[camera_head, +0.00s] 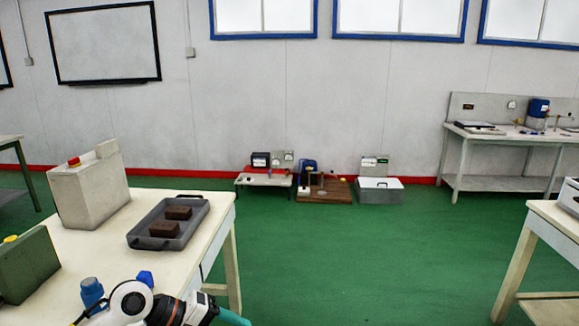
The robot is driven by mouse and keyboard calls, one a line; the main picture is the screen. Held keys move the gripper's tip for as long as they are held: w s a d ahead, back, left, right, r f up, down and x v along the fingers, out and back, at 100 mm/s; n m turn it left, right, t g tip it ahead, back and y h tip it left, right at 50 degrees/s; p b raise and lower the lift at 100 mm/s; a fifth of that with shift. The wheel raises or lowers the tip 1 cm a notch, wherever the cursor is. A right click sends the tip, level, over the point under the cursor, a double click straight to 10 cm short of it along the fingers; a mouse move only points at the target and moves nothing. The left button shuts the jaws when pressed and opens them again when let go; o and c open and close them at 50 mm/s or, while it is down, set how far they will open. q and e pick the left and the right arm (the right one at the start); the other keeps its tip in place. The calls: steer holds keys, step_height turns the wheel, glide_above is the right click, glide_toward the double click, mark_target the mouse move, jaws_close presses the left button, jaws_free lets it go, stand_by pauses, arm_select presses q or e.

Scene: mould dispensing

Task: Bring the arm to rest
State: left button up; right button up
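Part of my own arm (140,303) shows at the bottom edge, over the near side of the left table (190,270). It has white rounded links, a dark ring and a teal part. No gripper fingers can be made out, and the right arm does not show. A grey tray (195,232) with two dark brown blocks (178,213) lies on the left table, beyond the arm and apart from it.
Blue items (92,291) show beside my arm. Another table (545,215) stands at right. Green floor (370,260) is clear between the tables.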

arm_select(q)
steer(key=s+d+r+n+t+h, duration=0.1)
steer(key=s+d+r+t+h, duration=0.15)
steer(key=d+r+h, duration=0.4)
steer(key=w+a+r+n+t+y, duration=0.2)
steer(key=a+r+n+t, duration=0.3)
steer(key=n+t, duration=0.75)
steer(key=s+a+f+n+g+y, duration=0.1)
steer(key=s+a+f+n+y, duration=0.2)
steer(key=a+f+n+y, duration=0.4)
steer(key=s+a+f+n+g+y, duration=0.1)
steer(key=s+a+f+n+y, duration=0.1)
steer(key=a+f+n+y, duration=0.5)
steer(key=s+d+f+n+g, duration=0.1)
steer(key=s+d+f+g, duration=0.1)
steer(key=s+f+g, duration=0.6)
steer(key=s+d+f+n+g, duration=0.1)
steer(key=s+d+f+g, duration=0.3)
steer(key=s, duration=0.8)
step_height(320, 180, down, 29)
steer(key=s+a+g, duration=0.1)
steer(key=s+a, duration=0.1)
steer(key=s+a+f+g, duration=0.1)
steer(key=s+a+f, duration=0.2)
steer(key=s+f, duration=1.1)
steer(key=shift+s, duration=0.85)
